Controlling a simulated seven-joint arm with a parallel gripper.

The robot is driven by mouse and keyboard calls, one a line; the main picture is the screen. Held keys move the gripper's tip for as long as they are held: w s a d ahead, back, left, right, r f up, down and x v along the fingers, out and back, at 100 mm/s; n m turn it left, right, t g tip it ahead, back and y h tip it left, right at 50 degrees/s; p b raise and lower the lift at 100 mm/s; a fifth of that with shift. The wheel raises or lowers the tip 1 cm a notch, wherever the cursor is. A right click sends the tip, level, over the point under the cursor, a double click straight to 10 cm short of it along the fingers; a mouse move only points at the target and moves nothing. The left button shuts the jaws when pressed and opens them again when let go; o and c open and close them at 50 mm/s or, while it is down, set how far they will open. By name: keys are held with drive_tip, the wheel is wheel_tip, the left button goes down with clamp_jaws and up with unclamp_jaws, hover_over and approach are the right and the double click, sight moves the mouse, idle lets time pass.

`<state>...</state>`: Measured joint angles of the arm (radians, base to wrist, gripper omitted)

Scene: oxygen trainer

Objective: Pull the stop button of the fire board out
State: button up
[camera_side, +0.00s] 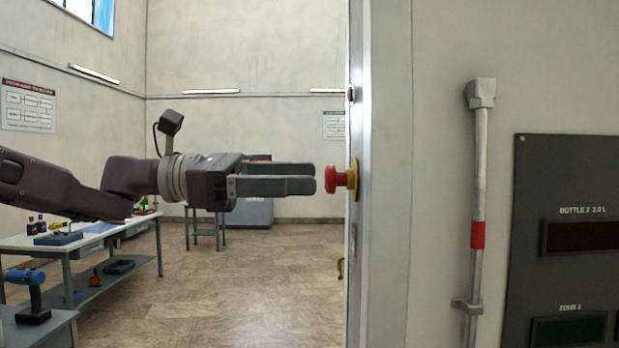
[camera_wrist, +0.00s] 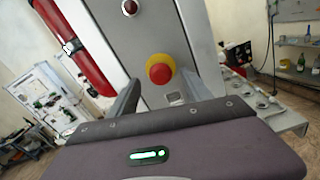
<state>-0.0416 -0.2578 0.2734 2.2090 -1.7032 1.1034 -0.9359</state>
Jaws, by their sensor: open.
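The stop button is a red mushroom knob (camera_side: 336,179) on a yellow base (camera_side: 354,179), on the edge-on face of the fire board (camera_side: 358,120). In the wrist view the red knob (camera_wrist: 160,72) sits in front of the board's pale panel (camera_wrist: 150,40), between and beyond the fingers. My gripper (camera_side: 315,178) is open and level, its fingertips just short of the knob, with a small gap in the side view. In the wrist view my gripper's fingers (camera_wrist: 160,92) stand apart on either side. Nothing is held.
A grey pipe with a red band (camera_side: 478,235) and a dark display panel (camera_side: 565,240) are on the wall at right. A workbench (camera_side: 80,235) with tools stands behind my arm. In the wrist view a red cylinder (camera_wrist: 75,45) hangs left of the panel.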

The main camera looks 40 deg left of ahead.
drive_tip(key=v, duration=0.5)
drive_tip(key=s+d+f+m+g+y, duration=0.35)
drive_tip(key=s+f+m, duration=0.3)
drive_tip(key=f, duration=0.25)
drive_tip(key=s+d+f+m+g+y, duration=0.35)
drive_tip(key=s+f+m, duration=0.25)
drive_tip(key=f+m, duration=0.3)
drive_tip(key=s+a+f+m+y, duration=0.4)
drive_tip(key=a+f+m+y, duration=0.1)
drive_tip(key=a+f+m, duration=0.2)
drive_tip(key=shift+f+m+y, duration=0.4)
drive_tip(key=shift+f+m, duration=0.5)
drive_tip(key=shift+m, duration=0.25)
